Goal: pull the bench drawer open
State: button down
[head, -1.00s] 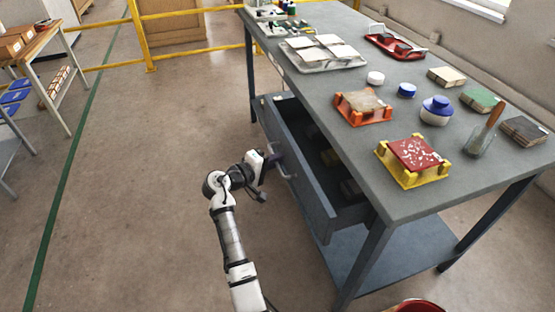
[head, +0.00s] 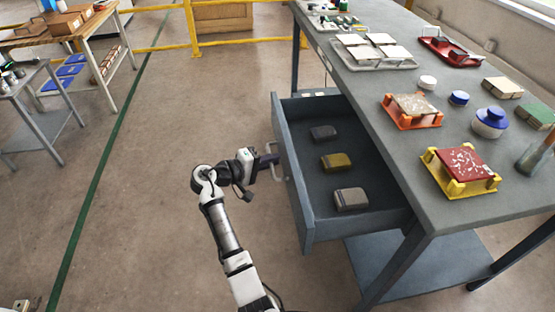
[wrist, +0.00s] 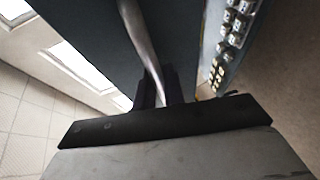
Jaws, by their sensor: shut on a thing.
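The bench drawer (head: 309,233) is pulled well out from under the grey bench top (head: 409,178). Three block-like items lie spaced out on its floor: a dark one (head: 324,132), an olive-yellow one (head: 337,161) and a grey one (head: 351,199). My gripper (head: 271,160) is at the drawer's front, shut on its metal handle (head: 278,173). In the wrist view the handle (wrist: 138,38) runs down between my gripper's fingers (wrist: 160,88), and the dark drawer front (wrist: 85,28) lies beyond.
On the bench stand a red slab on a yellow stand (head: 461,172), an orange stand (head: 411,111), a blue-lidded jar (head: 490,123) and a tray of white tiles (head: 374,52). A lower shelf (head: 400,268) lies beneath. Open floor (head: 150,200) is at left.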

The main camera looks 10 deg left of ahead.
jog(key=c, duration=1.5)
grip_release()
jog(key=b+v, duration=0.2)
jog(key=v, duration=1.2)
